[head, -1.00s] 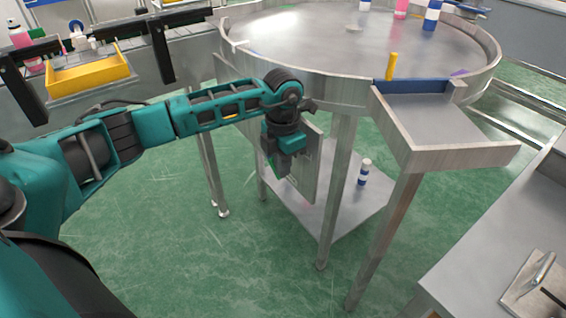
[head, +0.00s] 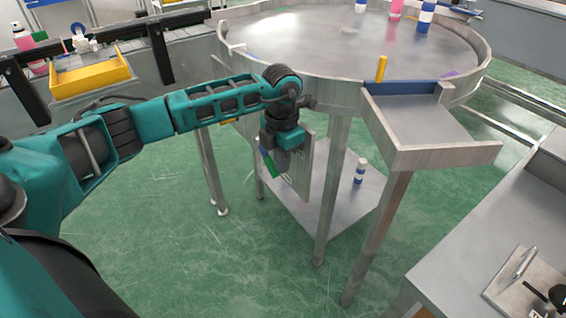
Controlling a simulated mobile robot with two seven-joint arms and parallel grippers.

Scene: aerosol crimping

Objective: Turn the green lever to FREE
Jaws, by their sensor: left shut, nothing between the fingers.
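The green lever (head: 269,164) shows as a short slanted bar beside a grey upright plate (head: 305,165) under the near left rim of the round steel table. My left gripper (head: 283,163) points down right next to the lever, in front of the plate. It is shut with nothing in it. The gripper hides part of the lever and its pivot, and I cannot tell whether they touch. No FREE marking is readable from here. My right gripper is not in view.
The round steel table (head: 300,40) carries several bottles at its far side. A steel chute (head: 425,120) sticks out front right, with a yellow peg (head: 382,68) at its top. A blue-and-white bottle (head: 360,172) stands on the lower shelf (head: 340,205). A bench (head: 470,250) fills the right.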

